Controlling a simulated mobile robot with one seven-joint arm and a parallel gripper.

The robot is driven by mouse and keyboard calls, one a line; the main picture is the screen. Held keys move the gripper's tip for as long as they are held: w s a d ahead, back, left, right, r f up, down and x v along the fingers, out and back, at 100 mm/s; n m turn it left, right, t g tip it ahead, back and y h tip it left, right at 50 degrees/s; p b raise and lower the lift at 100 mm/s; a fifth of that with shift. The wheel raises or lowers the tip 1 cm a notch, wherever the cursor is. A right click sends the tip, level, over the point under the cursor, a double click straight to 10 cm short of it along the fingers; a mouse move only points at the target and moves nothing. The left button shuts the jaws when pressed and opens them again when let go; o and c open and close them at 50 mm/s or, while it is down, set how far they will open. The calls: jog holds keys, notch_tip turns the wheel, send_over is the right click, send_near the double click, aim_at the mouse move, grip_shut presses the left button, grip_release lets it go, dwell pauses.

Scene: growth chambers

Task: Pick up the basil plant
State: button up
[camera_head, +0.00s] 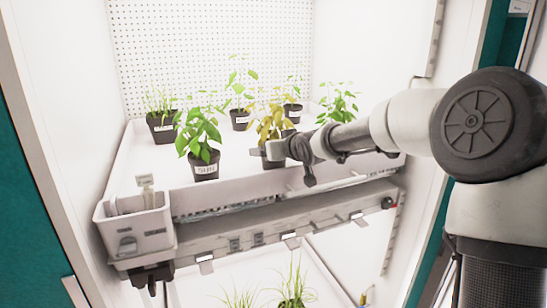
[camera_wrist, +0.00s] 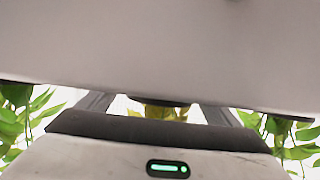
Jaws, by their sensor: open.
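Several potted plants stand on the white shelf tray (camera_head: 140,165). Their labels are too small to read, so I cannot tell for sure which is basil. A bushy green plant (camera_head: 199,130) in a dark pot stands front left, and a yellowish plant (camera_head: 270,118) stands in the middle. My gripper (camera_head: 262,152) is in front of the yellowish plant, hiding much of its pot. In the wrist view my gripper (camera_wrist: 155,108) has its fingers apart, with yellow-green leaves (camera_wrist: 160,112) visible between them. Whether it touches the pot cannot be told.
Other plants stand close by: a grassy one (camera_head: 160,110) at left, a tall green one (camera_head: 239,90) behind, and a green one (camera_head: 338,105) at right. A white bin (camera_head: 135,225) hangs at the shelf's front left. Chamber walls close in both sides.

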jog(key=c, duration=1.2)
